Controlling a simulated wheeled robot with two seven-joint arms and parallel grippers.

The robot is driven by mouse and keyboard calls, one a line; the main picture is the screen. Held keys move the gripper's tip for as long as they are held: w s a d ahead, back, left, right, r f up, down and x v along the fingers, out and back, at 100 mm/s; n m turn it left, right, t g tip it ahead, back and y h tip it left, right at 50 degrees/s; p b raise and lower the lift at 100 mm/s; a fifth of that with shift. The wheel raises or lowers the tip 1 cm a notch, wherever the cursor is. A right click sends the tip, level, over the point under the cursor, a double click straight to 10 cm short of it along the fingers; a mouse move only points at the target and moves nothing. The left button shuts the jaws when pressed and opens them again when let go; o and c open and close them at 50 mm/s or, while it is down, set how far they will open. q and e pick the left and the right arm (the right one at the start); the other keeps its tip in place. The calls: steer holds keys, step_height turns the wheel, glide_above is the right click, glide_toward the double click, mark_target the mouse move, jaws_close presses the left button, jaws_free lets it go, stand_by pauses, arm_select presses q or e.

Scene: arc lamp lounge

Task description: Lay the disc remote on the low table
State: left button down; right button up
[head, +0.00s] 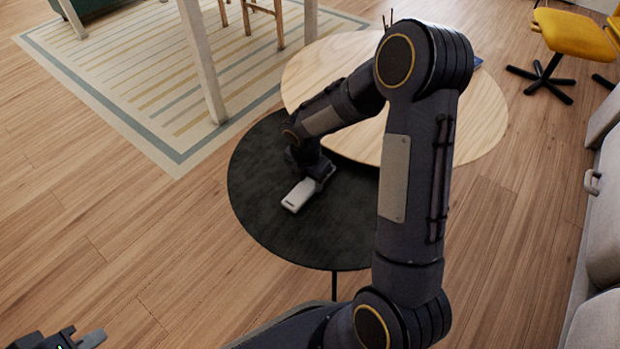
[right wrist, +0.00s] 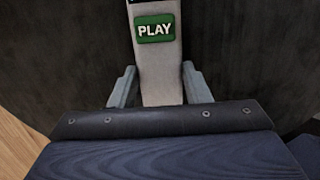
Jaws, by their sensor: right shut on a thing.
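The disc remote (head: 297,197) is a slim pale bar over the dark round low table (head: 270,233). In the right wrist view the remote (right wrist: 158,65) shows a green PLAY label and lies between both fingers. My right gripper (head: 318,177) is shut on it. The remote looks flat and at or close to the tabletop; I cannot tell whether it touches. My left gripper (head: 84,338) is at the bottom left corner, partly cut off, away from the table; its opening is unclear.
A light wood round table (head: 480,120) overlaps the dark one behind, partly hidden by my right arm. A striped rug (head: 150,90) with table legs lies at the upper left. A yellow chair (head: 572,33) and a pale sofa (head: 605,230) are at right. The dark tabletop around the remote is bare.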

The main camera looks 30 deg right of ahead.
mark_target(307, 185)
steer(key=o, duration=1.1)
steer(key=shift+c, duration=0.2)
steer(key=s+a+r+m+y+p, duration=0.1)
steer(key=s+r+m+p, duration=0.2)
steer(key=r, duration=0.6)
steer(key=s+r+m+p, duration=0.3)
steer(key=r, duration=0.6)
steer(key=s+a+r+m+t+y, duration=0.2)
steer(key=s+a+r+m, duration=0.1)
steer(key=s+m, duration=0.5)
steer(key=s+a+r+m+t+y, duration=0.2)
steer(key=s+a+r+m+t, duration=0.1)
steer(key=s+m, duration=0.5)
steer(key=shift+m+b, duration=0.3)
steer(key=shift+m, duration=0.8)
steer(key=shift+a, duration=0.1)
